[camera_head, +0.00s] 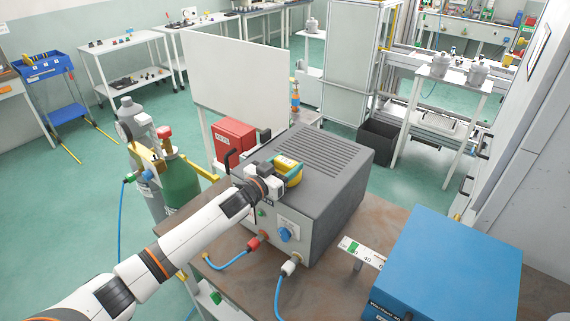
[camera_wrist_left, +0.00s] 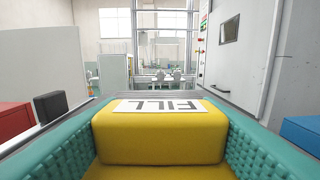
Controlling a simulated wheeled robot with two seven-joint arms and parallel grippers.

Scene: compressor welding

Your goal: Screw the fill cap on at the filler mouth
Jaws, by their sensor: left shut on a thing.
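My left gripper (camera_head: 285,175) is shut on a yellow fill cap (camera_head: 291,165), over the front edge of the grey welding machine's top. In the left wrist view the yellow cap (camera_wrist_left: 160,137) is held between two teal ribbed finger pads, and its white "FILL" label faces up. The filler mouth does not show; I cannot tell whether the cap touches it. My right gripper is not in view.
The grey machine (camera_head: 318,150) has a louvred top and stands on a brown table (camera_head: 335,290). A blue box (camera_head: 450,262) stands at the right. A small numbered plate (camera_head: 362,252) is between them. Gas cylinders (camera_head: 180,180) stand left, and a white panel (camera_head: 236,82) behind.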

